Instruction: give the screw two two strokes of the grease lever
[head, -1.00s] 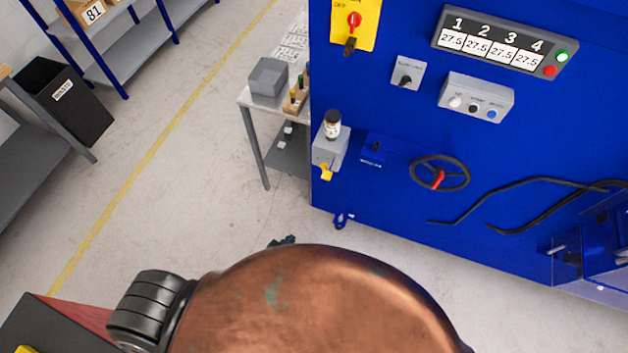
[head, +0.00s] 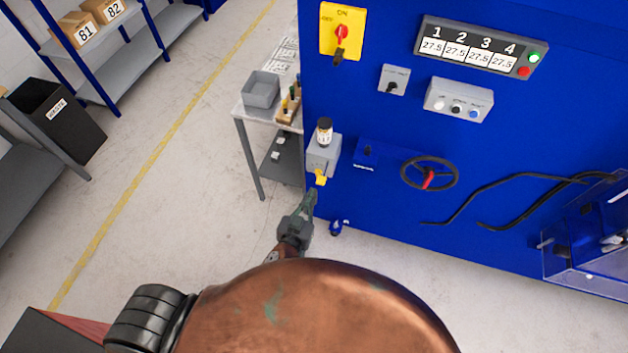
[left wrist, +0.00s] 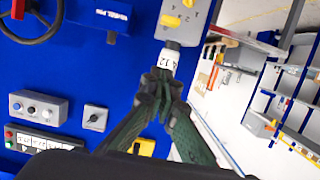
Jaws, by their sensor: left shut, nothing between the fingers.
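The grease unit (head: 322,155) is a grey box on the left edge of the blue machine front. A dark-capped bottle with a white label (head: 324,132) stands on it, and a yellow lever (head: 320,178) sticks out low on its front. My left gripper (head: 313,193) is shut and empty, just below the lever in the head view; contact cannot be told. In the left wrist view, turned over, the shut fingertips (left wrist: 160,82) overlap the bottle's lower picture edge. The grey box (left wrist: 196,25) and yellow lever (left wrist: 170,20) show above them. My right gripper is out of view.
A handwheel (head: 430,174), switch panels (head: 458,100) and a numbered display (head: 480,48) are on the machine. A side table (head: 250,112) with a grey bin stands behind its left edge. Black hoses (head: 500,200) hang right. Floor at left is open.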

